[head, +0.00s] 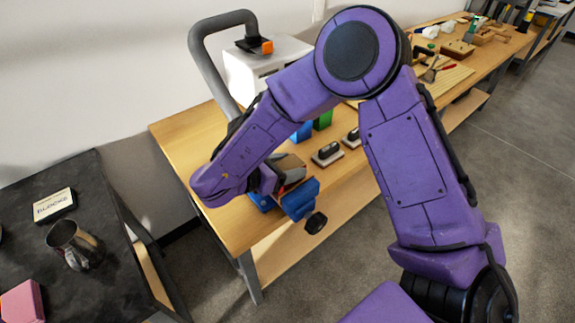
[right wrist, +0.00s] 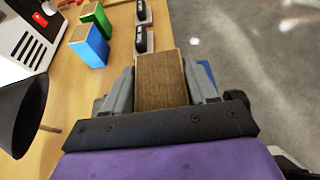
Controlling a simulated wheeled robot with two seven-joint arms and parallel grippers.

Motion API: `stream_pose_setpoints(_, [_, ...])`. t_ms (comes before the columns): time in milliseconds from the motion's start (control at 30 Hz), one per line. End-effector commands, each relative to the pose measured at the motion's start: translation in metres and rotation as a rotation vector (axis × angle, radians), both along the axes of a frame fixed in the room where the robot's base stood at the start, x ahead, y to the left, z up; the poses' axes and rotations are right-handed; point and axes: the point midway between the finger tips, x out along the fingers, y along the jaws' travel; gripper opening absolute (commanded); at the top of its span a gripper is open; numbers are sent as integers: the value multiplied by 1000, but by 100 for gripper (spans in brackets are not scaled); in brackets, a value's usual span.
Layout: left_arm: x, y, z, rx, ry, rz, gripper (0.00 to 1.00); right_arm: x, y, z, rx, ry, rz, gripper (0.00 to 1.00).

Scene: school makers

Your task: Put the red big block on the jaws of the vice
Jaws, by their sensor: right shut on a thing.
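The red big block (head: 294,174) is in my right gripper (head: 280,176), and its red side shows only as a narrow strip in the head view. In the right wrist view the block (right wrist: 162,80) shows a brown wooden face between the two grey fingers, which are shut on it. The blue vice (head: 300,201) is at the near edge of the wooden bench, directly at the block. The gripper and block hide much of its jaws, so I cannot tell whether the block touches them. A blue vice part (right wrist: 208,73) shows beside the right finger. My left gripper is out of view.
A blue block (right wrist: 89,47) and a green block (right wrist: 97,18) stand on the bench (head: 185,133). Two black-handled tools (head: 326,152) lie near its front edge. A white machine (head: 262,65) stands behind. A dark table (head: 95,190) with a metal mug (head: 73,243) is left.

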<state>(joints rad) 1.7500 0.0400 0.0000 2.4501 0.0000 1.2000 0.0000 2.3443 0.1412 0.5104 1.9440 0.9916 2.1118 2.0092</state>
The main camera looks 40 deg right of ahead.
Motion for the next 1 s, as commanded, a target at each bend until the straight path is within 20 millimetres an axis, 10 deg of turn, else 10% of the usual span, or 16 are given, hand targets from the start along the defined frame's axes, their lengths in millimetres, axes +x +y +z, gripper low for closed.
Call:
stream_pose_setpoints(367, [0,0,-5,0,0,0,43,0,0,-7,0,-3,0,16])
stream_pose_setpoints(400, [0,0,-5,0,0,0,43,0,0,-7,0,-2,0,60])
stream_pose_setpoints(500, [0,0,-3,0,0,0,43,0,0,-6,0,-2,0,83])
stream_pose_setpoints(833, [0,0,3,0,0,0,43,0,1,1,0,-3,1,83])
stream_pose_setpoints(1000, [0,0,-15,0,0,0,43,-1,35,8,0,-8,3,83])
